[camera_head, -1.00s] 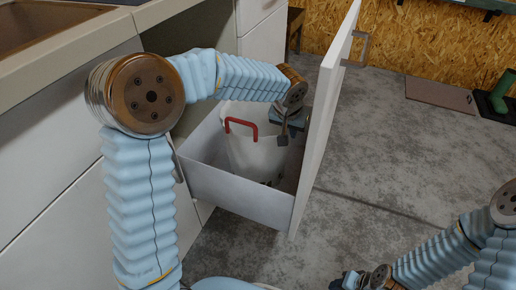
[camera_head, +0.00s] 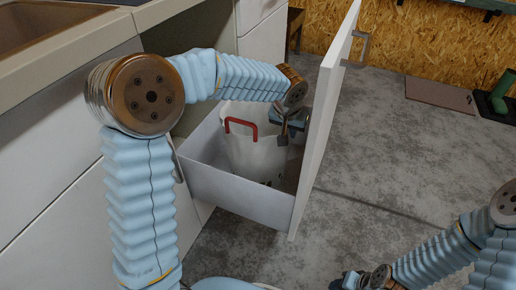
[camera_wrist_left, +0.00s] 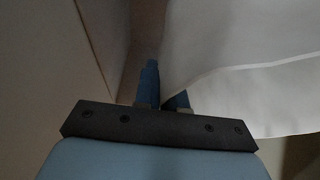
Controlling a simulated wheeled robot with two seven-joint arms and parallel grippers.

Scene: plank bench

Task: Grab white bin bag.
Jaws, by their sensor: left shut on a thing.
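The white bin bag (camera_head: 257,157) shows as a pale liner in a bin with a red handle (camera_head: 241,125), inside the pulled-out drawer. My left gripper (camera_head: 283,138) reaches down at the right side of the bag, between it and the drawer front. In the left wrist view the fingers (camera_wrist_left: 163,95) are close together, with the bag's white sheet (camera_wrist_left: 240,70) against the right finger. The left gripper is shut on the bag's edge; the exact pinch is dark and partly hidden. My right gripper (camera_head: 345,281) is low at the bottom edge, away from the bag, its fingers unclear.
The drawer's grey side wall (camera_head: 235,196) and tall white front (camera_head: 322,130) enclose the bin closely. The counter (camera_head: 75,65) with a sink is at the left. Open concrete floor (camera_head: 410,150) lies to the right. A green boot-like object (camera_head: 502,92) stands far right.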

